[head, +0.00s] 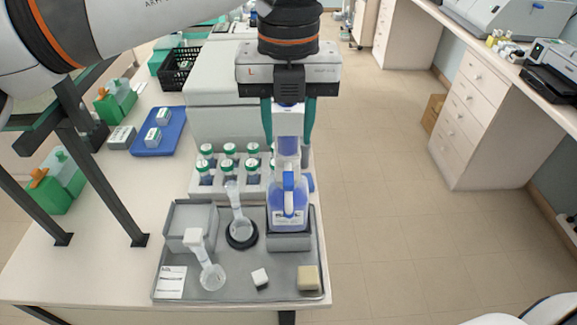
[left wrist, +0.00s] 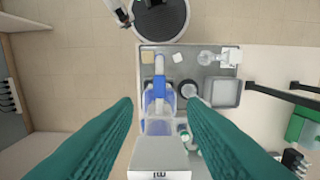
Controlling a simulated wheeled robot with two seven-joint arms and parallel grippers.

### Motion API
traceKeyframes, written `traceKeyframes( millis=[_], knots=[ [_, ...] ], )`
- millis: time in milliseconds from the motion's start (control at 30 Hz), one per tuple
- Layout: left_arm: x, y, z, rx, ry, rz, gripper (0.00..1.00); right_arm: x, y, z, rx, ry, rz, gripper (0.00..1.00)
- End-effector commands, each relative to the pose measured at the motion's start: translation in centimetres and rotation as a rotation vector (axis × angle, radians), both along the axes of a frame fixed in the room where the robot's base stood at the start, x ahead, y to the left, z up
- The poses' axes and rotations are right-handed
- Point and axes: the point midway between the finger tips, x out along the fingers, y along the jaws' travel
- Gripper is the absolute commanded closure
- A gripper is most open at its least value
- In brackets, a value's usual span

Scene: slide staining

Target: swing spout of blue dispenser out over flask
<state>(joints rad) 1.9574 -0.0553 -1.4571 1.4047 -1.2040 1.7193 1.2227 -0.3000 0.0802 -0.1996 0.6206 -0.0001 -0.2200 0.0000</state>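The blue dispenser (head: 287,212) stands upright on a grey block on the tray, with a pale head and a blue spout (head: 289,182). In the left wrist view, the spout (left wrist: 159,65) points up the picture, toward the tan block. One flask (head: 241,229) sits in a black ring left of the dispenser; another flask (head: 212,276) stands nearer the front. The spout is over neither flask. My left gripper (head: 288,140) is open above the dispenser, its green fingers either side of the head, with gaps showing in the left wrist view (left wrist: 160,108).
The grey tray (head: 230,292) also holds a grey box (head: 190,220), a white cube (head: 260,277), a tan block (head: 308,278) and a label card (head: 171,282). A rack of green-capped bottles (head: 228,165) stands behind. Dark frame posts (head: 100,180) rise at left.

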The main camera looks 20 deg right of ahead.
Motion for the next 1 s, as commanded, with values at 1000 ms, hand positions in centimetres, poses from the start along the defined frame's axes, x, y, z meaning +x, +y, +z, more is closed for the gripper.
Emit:
traceKeyframes(
  millis=[1000],
  knots=[
    [-0.1,0.0,-9.4,-0.002,0.003,-0.003,0.80,-0.1,0.1,3.1,0.002,0.001,0.000,0.51]
  ],
)
